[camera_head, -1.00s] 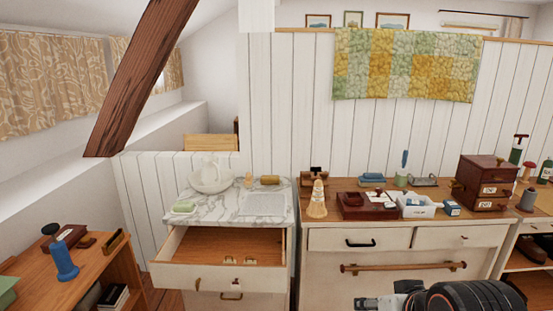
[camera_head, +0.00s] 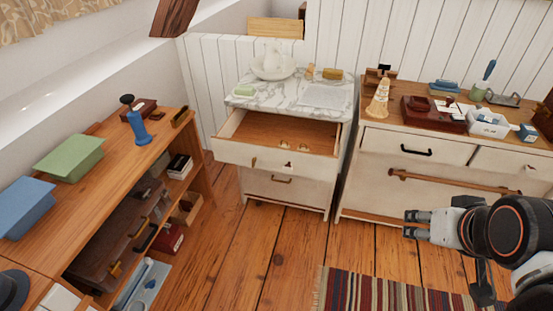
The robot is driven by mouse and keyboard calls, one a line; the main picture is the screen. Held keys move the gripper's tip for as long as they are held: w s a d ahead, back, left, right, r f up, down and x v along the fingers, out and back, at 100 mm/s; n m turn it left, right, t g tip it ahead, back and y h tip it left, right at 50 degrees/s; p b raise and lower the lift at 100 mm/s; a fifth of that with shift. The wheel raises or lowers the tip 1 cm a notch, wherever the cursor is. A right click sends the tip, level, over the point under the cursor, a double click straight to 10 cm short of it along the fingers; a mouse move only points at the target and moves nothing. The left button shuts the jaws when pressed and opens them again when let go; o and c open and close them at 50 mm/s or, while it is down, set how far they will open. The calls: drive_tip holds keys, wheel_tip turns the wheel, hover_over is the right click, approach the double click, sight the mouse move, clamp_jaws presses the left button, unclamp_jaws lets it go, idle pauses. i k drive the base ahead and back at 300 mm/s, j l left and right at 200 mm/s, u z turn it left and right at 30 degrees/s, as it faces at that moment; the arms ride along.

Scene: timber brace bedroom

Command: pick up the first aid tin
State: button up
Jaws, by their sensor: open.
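I cannot pick out the first aid tin with certainty. A small dark red box (camera_head: 172,238) with a pale mark on its front sits low in the wooden shelf unit at the left. It could be the tin, but it is too small to tell. My gripper (camera_head: 412,225) is at the right, in front of the white dresser and above the floor. It is open and empty, its fingers pointing left, well apart from the red box.
The wooden shelf unit (camera_head: 75,215) holds a green box (camera_head: 70,158), a blue box (camera_head: 25,207) and a brown case (camera_head: 122,232). An open drawer (camera_head: 260,157) juts from the marble-topped cabinet. Plank floor (camera_head: 235,250) is clear beside a striped rug (camera_head: 385,292).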

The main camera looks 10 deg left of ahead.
sight(499, 131)
drive_tip(key=i+z, duration=0.1)
drive_tip(key=z, duration=0.3)
drive_tip(key=i+z, duration=0.15)
drive_tip(key=z, duration=0.25)
drive_tip(key=i+z, duration=0.1)
drive_tip(key=z, duration=0.35)
drive_tip(key=i+z, duration=0.15)
drive_tip(key=z, duration=0.25)
